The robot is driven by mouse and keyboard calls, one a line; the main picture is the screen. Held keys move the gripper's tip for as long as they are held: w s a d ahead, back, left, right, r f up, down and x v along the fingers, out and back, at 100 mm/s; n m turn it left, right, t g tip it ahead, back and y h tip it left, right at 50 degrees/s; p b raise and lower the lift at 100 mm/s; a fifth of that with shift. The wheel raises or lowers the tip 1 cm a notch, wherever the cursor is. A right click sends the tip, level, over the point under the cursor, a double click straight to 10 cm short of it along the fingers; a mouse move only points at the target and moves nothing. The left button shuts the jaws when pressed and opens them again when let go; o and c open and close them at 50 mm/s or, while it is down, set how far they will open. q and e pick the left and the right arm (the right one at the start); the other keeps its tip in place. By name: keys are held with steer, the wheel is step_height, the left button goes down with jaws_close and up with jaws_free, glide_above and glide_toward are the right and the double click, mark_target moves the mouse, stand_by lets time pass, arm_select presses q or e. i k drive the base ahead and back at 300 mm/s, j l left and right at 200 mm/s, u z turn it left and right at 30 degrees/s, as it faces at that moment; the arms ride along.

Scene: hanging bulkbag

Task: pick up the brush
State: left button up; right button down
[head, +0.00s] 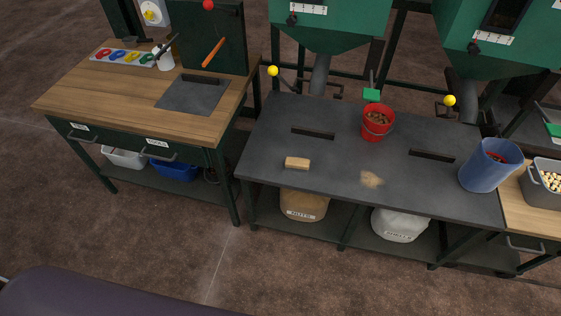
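A small tan block-shaped thing, which looks like the brush (297,163), lies on the dark grey table (345,170), left of its middle and near the front edge. It is small in the picture, so its bristles cannot be made out. Neither of my grippers shows in the head view. Nothing touches or covers the brush.
A tan pile of crumbs (371,179) lies to the right. A red bucket (378,124) and a blue bin (488,168) stand on the table, which has two dark slots. Green hoppers (330,27) hang behind. A wooden workbench (110,88) stands left. Open floor lies in front.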

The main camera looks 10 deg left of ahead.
mark_target(296, 164)
steer(key=i+l+u, duration=0.15)
steer(key=u, duration=0.25)
steer(key=i+l+u, duration=0.2)
steer(key=u, duration=0.2)
steer(key=i+l+u, duration=0.1)
steer(key=l+u, duration=0.3)
steer(key=j, duration=0.1)
